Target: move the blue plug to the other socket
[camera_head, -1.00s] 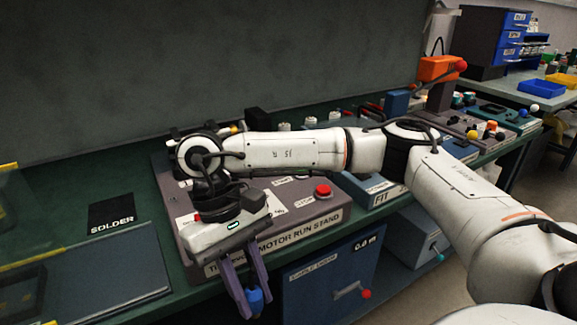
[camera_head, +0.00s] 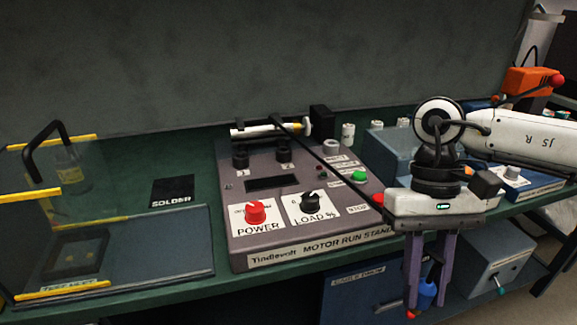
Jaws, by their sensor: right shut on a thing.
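The blue plug (camera_head: 427,293) is between the fingers of my right gripper (camera_head: 426,297), which is shut on it. The gripper points down in front of the bench's front edge, at the right end of the grey motor run stand (camera_head: 290,190). Two black round fittings marked 1 (camera_head: 240,156) and 2 (camera_head: 284,151) stand at the back of the stand; I cannot tell for sure whether they are the sockets. A black cable (camera_head: 320,158) runs from the back of the stand towards my right gripper. My left gripper is not in view.
The stand carries a red POWER knob (camera_head: 256,212), a black LOAD knob (camera_head: 313,199) and a green button (camera_head: 359,175). A clear guard with yellow edges (camera_head: 70,290) is at the left. A blue cabinet (camera_head: 350,298) is below.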

